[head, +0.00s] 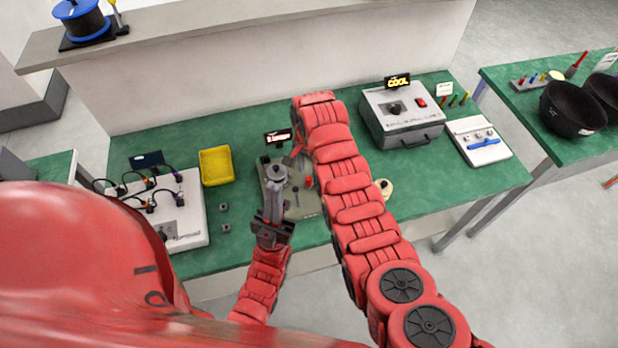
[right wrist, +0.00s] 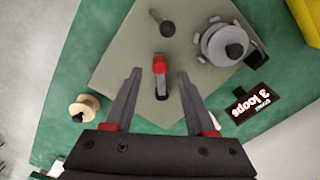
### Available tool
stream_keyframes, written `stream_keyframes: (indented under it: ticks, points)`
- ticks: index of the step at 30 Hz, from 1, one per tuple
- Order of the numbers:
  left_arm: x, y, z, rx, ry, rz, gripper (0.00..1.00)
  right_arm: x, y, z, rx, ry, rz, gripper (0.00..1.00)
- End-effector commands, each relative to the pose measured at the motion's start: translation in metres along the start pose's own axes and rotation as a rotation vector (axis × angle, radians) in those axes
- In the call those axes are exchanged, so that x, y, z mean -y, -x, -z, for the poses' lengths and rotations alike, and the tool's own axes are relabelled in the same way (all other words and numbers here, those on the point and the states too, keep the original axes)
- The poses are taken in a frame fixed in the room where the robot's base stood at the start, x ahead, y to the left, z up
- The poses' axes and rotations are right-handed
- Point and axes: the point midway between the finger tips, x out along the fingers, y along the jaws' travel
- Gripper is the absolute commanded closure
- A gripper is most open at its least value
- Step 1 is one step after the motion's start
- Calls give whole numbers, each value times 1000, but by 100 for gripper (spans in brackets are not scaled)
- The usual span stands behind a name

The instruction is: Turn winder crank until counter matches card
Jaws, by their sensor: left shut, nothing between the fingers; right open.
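The winder (head: 302,212) is a grey-green plate on the green bench, partly hidden by my arms in the head view. In the right wrist view its plate (right wrist: 118,60) carries a grey drum (right wrist: 225,43) with a black knob and an upright red handle (right wrist: 160,66), apparently the crank's. My right gripper (right wrist: 160,73) is open, with its fingertips either side of the red handle; I cannot tell whether they touch it. A black sign (right wrist: 250,103) beside the plate reads "3 loops". My left gripper (head: 276,188) is shut and empty, in front of the drum. No counter reading is legible.
A yellow bin (head: 215,166) and a white cable board (head: 185,215) stand left. A cream spool (right wrist: 83,107) sits beside the plate. A grey box (head: 402,122) with a "COOL" sign and a white panel (head: 478,140) stand right.

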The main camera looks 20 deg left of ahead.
Motion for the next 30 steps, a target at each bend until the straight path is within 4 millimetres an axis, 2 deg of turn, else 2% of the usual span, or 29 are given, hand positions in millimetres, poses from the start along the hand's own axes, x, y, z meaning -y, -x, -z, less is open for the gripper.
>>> stream_keyframes:
  ticks: [2, 9, 24, 26, 30]
  points:
    - [0, -8, 1, 0, 0, 0, 100, -2, -11, -2, 3, 0, -5, 44]
    - [0, -8, 1, 0, 0, 0, 100, -1, -35, -1, 3, 0, -5, 44]
    - [0, -9, 1, 0, 0, 0, 100, -1, -44, -1, 1, 1, -1, 44]
    - [0, -9, 2, 0, 0, 0, 100, -1, -44, -1, 1, 1, -1, 53]
    - [0, -9, 1, 0, 0, 0, 100, -1, -44, -1, 1, 1, -1, 78]
